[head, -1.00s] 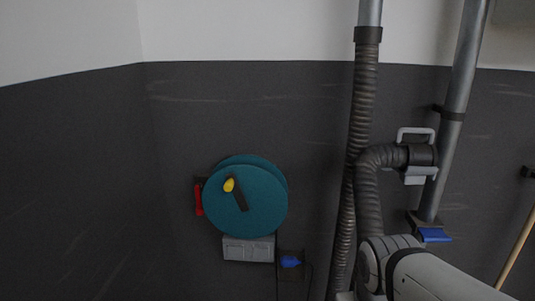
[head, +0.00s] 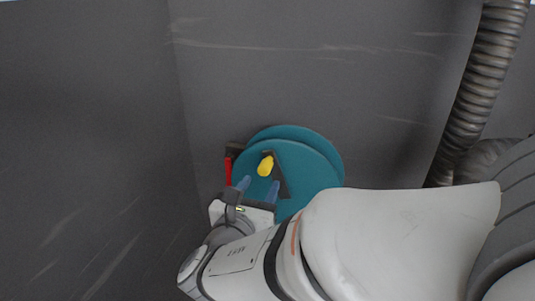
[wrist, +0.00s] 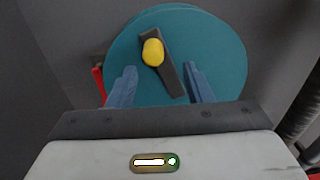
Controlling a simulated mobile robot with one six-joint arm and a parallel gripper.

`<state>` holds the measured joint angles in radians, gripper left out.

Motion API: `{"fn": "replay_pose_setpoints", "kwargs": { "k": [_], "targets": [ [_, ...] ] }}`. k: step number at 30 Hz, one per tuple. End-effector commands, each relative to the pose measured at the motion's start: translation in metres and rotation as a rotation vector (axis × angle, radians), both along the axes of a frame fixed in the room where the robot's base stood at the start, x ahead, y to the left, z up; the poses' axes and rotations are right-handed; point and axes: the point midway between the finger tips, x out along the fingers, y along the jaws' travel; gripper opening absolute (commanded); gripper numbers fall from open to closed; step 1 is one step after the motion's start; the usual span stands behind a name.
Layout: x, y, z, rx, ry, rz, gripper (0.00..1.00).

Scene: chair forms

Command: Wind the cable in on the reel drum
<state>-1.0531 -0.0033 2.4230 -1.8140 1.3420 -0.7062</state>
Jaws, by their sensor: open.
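The teal reel drum (head: 318,172) is mounted on the dark wall. A black crank arm (head: 283,184) crosses its face and carries a yellow knob (head: 265,166). The wrist view shows the drum (wrist: 215,50), the crank (wrist: 173,75) and the yellow knob (wrist: 153,52) ahead of my gripper. My gripper (head: 259,186) is open, its two blue fingers pointing at the drum. In the wrist view the knob is beyond and between the fingertips of my gripper (wrist: 160,70), nearer the left one. It does not look gripped. I see no cable on the drum face.
A red part (head: 228,171) sits at the drum's left edge and also shows in the wrist view (wrist: 99,84). A ribbed grey hose (head: 482,85) hangs at the right. The wall left of the drum is clear.

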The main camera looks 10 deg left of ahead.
Motion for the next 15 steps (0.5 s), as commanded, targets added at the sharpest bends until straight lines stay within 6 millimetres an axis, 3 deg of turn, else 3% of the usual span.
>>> {"fn": "replay_pose_setpoints", "kwargs": {
  "k": [5,15],
  "targets": [
    [0.008,0.007,0.002,-0.022,-0.015,0.028,0.46],
    [0.054,0.004,0.002,-0.018,-0.013,0.036,0.46]
  ]
}}
